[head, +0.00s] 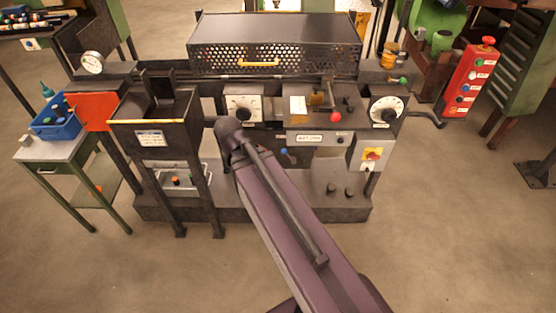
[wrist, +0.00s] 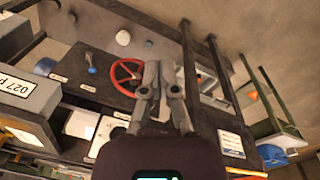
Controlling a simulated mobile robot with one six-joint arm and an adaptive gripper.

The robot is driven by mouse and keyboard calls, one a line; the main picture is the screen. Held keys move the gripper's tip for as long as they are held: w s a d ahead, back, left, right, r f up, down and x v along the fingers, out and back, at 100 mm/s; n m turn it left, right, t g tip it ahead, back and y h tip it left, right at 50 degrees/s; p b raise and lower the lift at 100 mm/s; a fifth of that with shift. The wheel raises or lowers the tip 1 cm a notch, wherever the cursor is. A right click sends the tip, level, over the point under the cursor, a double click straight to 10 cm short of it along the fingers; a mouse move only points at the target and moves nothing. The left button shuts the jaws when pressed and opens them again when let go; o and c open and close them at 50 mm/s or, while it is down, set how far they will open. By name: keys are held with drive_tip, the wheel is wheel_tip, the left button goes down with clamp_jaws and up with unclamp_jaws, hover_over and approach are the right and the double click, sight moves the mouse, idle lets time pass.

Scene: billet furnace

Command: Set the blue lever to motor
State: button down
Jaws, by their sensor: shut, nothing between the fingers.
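The blue lever (wrist: 91,68) stands on a dark panel in the wrist view, with small white labels around it that are too small to read. Its blue knob also shows in the head view (head: 285,152), low on the front of the machine, just right of my arm. My gripper (wrist: 162,68) is shut and empty. In the wrist view it is to the right of the blue lever and apart from it, with the red handwheel between them. In the head view my gripper is hidden behind my arm.
The red handwheel (wrist: 122,73) is close to my fingers. Dark frame posts (wrist: 190,75) stand just right of them. In the head view, a side table (head: 60,150) with a blue bin stands left of the machine.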

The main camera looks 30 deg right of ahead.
drive_tip(key=w+d+f+n+t+h+b, duration=0.15)
drive_tip(key=w+d+f+h+b, duration=0.4)
drive_tip(key=d+f+b, duration=0.6)
drive_tip(key=n+t+h+b, duration=0.7)
drive_tip(key=h+b, duration=0.4)
drive_tip(key=b, duration=3)
approach(289, 156)
drive_tip(key=s+a+r, duration=0.1)
drive_tip(key=a+r, duration=0.2)
drive_tip(key=a, duration=0.2)
drive_tip(key=w+f+b, duration=0.1)
drive_tip(key=b, duration=0.1)
drive_tip(key=f+n+t+h+b, duration=0.1)
drive_tip(key=b, duration=0.2)
drive_tip(key=shift+w+a+f+n+t, duration=0.2)
drive_tip(key=shift+w+a+n+t, duration=0.05)
drive_tip(key=shift+w, duration=0.15)
drive_tip(key=shift+p+x, duration=1.25)
drive_tip(key=shift+x, duration=3.75)
drive_tip(key=shift+w+a+r, duration=0.1)
drive_tip(key=shift+a, duration=0.15)
drive_tip(key=shift+r+p, duration=0.1)
drive_tip(key=shift+p, duration=0.2)
